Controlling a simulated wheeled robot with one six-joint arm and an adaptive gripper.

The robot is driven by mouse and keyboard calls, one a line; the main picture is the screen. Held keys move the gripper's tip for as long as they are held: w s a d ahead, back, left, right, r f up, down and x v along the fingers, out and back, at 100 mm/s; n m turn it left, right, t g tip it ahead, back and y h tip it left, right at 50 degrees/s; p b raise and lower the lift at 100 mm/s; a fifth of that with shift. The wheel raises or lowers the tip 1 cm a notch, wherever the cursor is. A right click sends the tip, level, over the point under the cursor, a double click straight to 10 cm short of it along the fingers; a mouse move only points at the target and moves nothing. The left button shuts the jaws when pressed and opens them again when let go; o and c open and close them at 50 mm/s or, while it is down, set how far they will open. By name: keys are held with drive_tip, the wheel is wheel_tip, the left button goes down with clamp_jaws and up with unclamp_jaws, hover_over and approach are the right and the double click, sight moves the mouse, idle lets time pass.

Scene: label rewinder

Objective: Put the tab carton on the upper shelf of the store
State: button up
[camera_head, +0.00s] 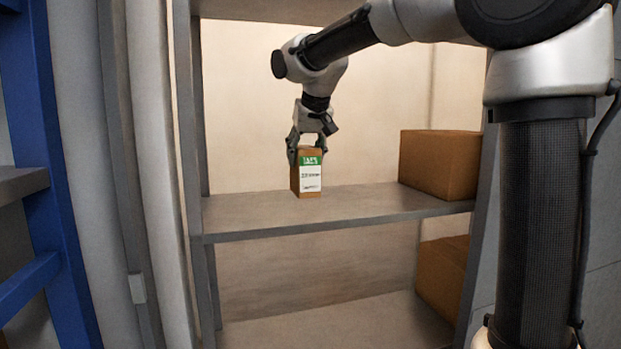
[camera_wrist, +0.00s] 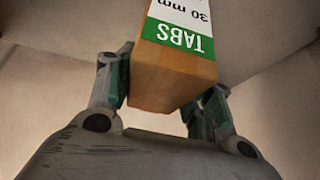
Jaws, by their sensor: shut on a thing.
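The tab carton (camera_head: 310,178) is a small upright brown box with a green and white label. In the wrist view the carton (camera_wrist: 172,80) shows the words TABS and 30 mm on its label. My gripper (camera_head: 306,155) is shut on the upper part of the carton from above, with one finger on each side. The carton is at the upper shelf (camera_head: 340,205) of the store, left of its middle. Its bottom looks at or very near the shelf surface; I cannot tell whether it touches.
A large brown box (camera_head: 440,163) stands at the right end of the upper shelf. Another brown box (camera_head: 443,275) stands on the lower shelf (camera_head: 340,325) at the right. The shelf between the carton and the large box is clear. A blue frame (camera_head: 45,180) stands at the far left.

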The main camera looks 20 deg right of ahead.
sight(305, 173)
drive_tip(key=shift+f, duration=2.4)
drive_tip(key=o, duration=1.4)
drive_tip(key=shift+f, duration=0.1)
drive_tip(key=shift+o, duration=0.2)
